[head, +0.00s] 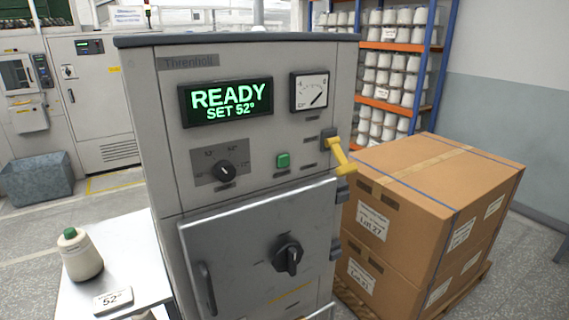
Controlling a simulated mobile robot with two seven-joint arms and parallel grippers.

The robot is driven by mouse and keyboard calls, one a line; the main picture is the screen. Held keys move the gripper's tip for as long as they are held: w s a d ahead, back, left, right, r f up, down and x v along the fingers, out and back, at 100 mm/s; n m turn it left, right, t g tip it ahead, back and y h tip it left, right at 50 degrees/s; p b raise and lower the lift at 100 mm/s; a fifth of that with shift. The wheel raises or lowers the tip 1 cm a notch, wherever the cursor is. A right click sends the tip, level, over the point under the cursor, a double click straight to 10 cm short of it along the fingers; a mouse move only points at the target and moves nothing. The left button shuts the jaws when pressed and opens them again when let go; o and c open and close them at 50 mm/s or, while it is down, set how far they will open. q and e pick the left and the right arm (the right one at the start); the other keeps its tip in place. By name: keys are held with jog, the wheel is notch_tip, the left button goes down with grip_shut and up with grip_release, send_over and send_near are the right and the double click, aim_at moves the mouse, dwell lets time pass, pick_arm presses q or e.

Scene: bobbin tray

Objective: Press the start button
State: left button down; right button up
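A grey machine cabinet (255,140) stands in the middle of the head view. The label by the button is too small to read. The lit display (225,102) reads "READY" and "SET 52°". The cabinet door (262,250) below is closed, with a black rotary knob (287,255) on it. A yellow lever (340,156) sticks out at the panel's right edge. Neither of my grippers is in view.
A white table (120,255) at left holds a bobbin (79,254) and a "52°" card (112,299). Stacked cardboard boxes (430,190) on a pallet stand close to the cabinet's right. A blue-orange rack (437,75) of bobbins stands behind. A grey bin (38,178) is at far left.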

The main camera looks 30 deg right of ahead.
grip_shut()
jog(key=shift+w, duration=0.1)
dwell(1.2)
